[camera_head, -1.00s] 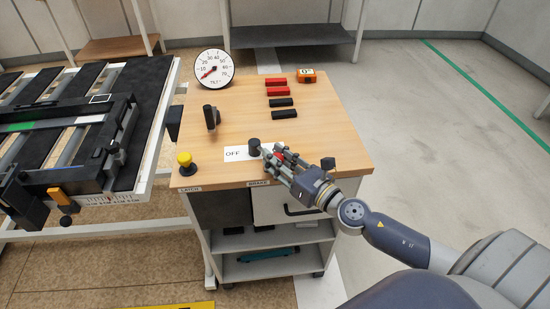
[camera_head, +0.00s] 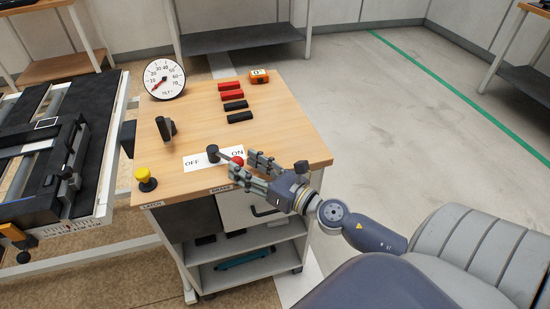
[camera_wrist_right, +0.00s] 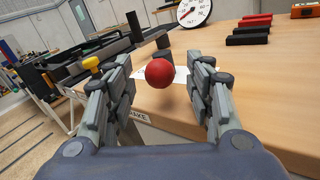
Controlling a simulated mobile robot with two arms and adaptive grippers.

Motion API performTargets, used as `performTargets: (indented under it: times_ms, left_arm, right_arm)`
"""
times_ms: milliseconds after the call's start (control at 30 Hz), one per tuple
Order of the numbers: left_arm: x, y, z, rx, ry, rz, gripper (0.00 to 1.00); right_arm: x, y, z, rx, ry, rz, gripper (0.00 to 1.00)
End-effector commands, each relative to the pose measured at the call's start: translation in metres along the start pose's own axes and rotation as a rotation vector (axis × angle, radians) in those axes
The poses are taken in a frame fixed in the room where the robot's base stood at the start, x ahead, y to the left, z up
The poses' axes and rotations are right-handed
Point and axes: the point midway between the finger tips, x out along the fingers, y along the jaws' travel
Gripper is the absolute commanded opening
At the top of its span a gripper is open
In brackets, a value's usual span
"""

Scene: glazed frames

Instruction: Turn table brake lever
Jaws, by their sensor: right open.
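The brake lever has a black pivot (camera_head: 213,153) and a red ball knob (camera_head: 237,161) on a short arm. It stands on a white OFF/ON label plate (camera_head: 197,162) near the front edge of the wooden table top. The arm points right, with the knob by the word ON. My right gripper (camera_head: 242,163) is open at the knob. In the right wrist view the knob (camera_wrist_right: 159,73) shows between the two spread fingers (camera_wrist_right: 158,85), with gaps on both sides. My left gripper is out of view.
A yellow latch button (camera_head: 144,175), black handle (camera_head: 166,128) and round tilt gauge (camera_head: 164,79) stand left on the table. Red and black blocks (camera_head: 233,106) and an orange box (camera_head: 259,76) lie behind. A slatted frame (camera_head: 60,160) is at left. Open floor (camera_head: 390,110) lies right.

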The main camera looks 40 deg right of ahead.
Motion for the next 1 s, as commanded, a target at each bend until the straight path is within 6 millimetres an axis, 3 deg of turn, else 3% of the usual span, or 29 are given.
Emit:
performTargets:
  times_ms: [600, 1000]
  left_arm:
    - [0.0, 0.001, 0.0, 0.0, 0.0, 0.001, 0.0]
    - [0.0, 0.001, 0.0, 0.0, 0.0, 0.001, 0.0]
  right_arm:
    - [-0.083, -0.004, 0.0, -0.002, 0.003, -0.011, 0.49]
    - [-0.09, -0.004, 0.0, -0.005, 0.002, -0.008, 0.49]
